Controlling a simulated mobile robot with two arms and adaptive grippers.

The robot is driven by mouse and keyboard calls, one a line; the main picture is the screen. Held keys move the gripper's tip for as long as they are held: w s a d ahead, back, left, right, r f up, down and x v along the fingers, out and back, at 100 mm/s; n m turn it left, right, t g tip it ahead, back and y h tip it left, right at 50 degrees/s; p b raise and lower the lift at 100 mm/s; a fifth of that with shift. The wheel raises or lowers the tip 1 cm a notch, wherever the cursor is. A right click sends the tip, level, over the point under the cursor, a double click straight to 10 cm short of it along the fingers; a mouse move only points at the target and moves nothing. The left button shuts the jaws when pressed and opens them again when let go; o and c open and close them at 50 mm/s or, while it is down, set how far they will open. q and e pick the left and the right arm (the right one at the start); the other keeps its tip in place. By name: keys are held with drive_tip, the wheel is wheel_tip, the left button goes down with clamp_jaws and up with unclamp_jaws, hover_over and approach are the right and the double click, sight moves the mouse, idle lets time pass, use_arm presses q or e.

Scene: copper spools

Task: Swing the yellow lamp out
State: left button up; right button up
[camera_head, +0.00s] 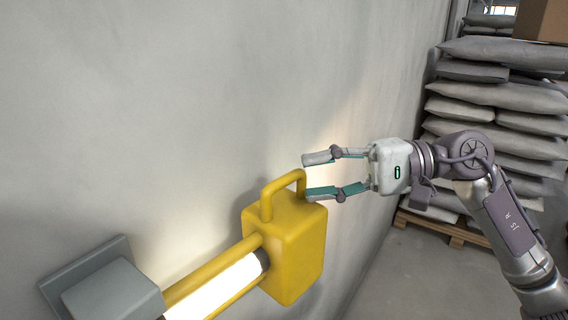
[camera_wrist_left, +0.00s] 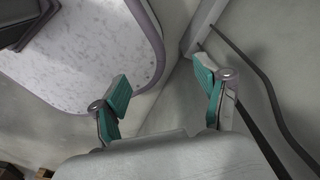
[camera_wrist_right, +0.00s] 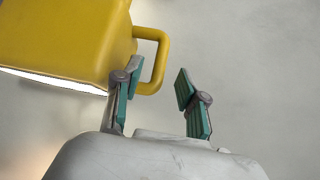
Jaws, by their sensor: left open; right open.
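The yellow lamp (camera_head: 290,245) is on the grey wall, with a boxy yellow end, a loop handle (camera_head: 268,192) and a lit white tube (camera_head: 222,288) along its arm. My right gripper (camera_head: 308,177) is open at the handle's right end. In the right wrist view the handle's outer bar (camera_wrist_right: 162,60) appears between the open fingers (camera_wrist_right: 158,74), and the left finger overlaps part of the handle. I cannot tell whether they touch. My left gripper (camera_wrist_left: 163,85) is open and empty in the left wrist view and out of the head view.
A grey wall bracket (camera_head: 108,285) is at the lamp's lower left end. Stacked grey sacks (camera_head: 500,95) stand on a wooden pallet (camera_head: 440,228) behind my right arm. A cardboard box (camera_head: 543,20) is at the top right. Bare floor shows at lower right.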

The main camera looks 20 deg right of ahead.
sight(293, 178)
drive_tip(key=p+x, duration=0.1)
drive_tip(key=x, duration=0.3)
drive_tip(key=shift+w+r+p, duration=0.1)
drive_tip(key=shift+p, duration=0.25)
drive_tip(key=shift+w+a, duration=0.1)
drive_tip(key=shift+a, duration=0.5)
use_arm(q)
drive_tip(key=r, duration=0.1)
drive_tip(key=a+r, duration=0.1)
drive_tip(key=shift+w+a+r, duration=0.1)
drive_tip(key=shift+a+r, duration=0.05)
drive_tip(key=shift+r, duration=0.25)
use_arm(e)
clamp_jaws()
